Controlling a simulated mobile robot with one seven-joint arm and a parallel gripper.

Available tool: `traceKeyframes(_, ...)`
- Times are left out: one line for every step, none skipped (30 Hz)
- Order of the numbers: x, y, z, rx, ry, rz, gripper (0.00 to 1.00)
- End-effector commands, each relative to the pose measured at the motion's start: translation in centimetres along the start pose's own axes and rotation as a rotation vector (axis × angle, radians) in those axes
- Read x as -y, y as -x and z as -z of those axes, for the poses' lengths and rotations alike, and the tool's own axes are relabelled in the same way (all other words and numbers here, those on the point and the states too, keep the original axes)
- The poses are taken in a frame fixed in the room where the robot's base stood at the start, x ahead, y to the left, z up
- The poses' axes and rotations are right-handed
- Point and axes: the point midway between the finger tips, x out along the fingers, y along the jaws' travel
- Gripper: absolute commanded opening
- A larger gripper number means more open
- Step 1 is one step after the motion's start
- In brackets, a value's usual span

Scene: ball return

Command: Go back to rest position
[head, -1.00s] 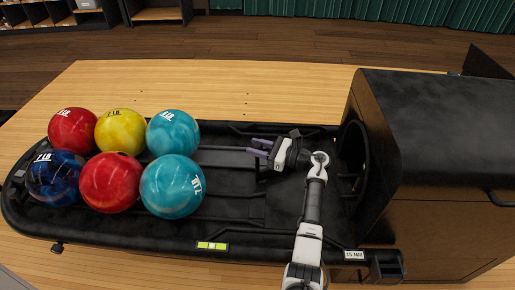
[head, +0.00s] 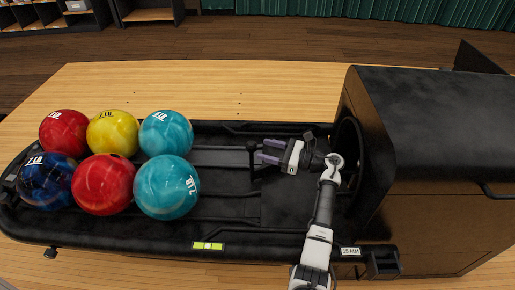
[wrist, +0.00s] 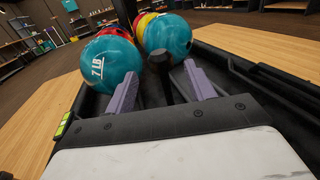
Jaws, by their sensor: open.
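My gripper (head: 266,152) is open and empty over the right half of the black ball return tray (head: 230,216), with its fingers pointing left. In the wrist view my gripper (wrist: 158,84) shows two purple fingers spread apart, with a dark knob-ended post (wrist: 164,66) beyond and between them. Two teal balls, a far one (head: 166,135) and a near one (head: 166,188), sit left of my gripper with a gap between. In the wrist view they also show, the near one on the left (wrist: 105,70) and the far one on the right (wrist: 168,36).
A yellow ball (head: 113,133), two red balls (head: 64,134) (head: 103,185) and a dark blue ball (head: 46,181) fill the tray's left end. The black and brown return housing (head: 440,130) stands close on the right. The tray's middle is clear around the post.

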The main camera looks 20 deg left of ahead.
Motion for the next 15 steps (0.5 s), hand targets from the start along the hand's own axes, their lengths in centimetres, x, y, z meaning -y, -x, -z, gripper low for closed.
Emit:
traceKeyframes(0.04,0.63,0.05,0.0,0.0,0.001,0.54)
traceKeyframes(0.03,0.85,0.04,0.0,0.0,0.001,0.54)
traceKeyframes(0.01,1.07,0.03,0.0,0.0,0.001,0.54)
traceKeyframes(0.0,1.19,0.02,0.0,0.0,0.0,0.54)
traceKeyframes(-0.01,1.27,0.02,0.0,0.0,-0.001,0.54)
traceKeyframes(-0.02,1.34,0.01,0.0,0.0,-0.001,0.54)
traceKeyframes(-0.03,1.36,0.01,0.0,0.0,-0.001,0.54)
traceKeyframes(-0.03,1.36,0.0,0.0,0.0,-0.001,0.54)
traceKeyframes(-0.03,1.35,0.0,0.0,0.0,-0.001,0.54)
traceKeyframes(-0.03,1.35,0.0,0.0,0.0,-0.001,0.54)
traceKeyframes(-0.03,1.34,0.0,0.0,0.0,-0.001,0.54)
traceKeyframes(-0.03,1.34,0.0,0.0,0.0,-0.001,0.54)
traceKeyframes(-0.02,1.34,0.0,0.0,0.0,-0.001,0.54)
traceKeyframes(-0.02,1.34,0.01,0.0,0.0,-0.001,0.54)
traceKeyframes(-0.02,1.34,0.01,0.0,0.0,-0.001,0.54)
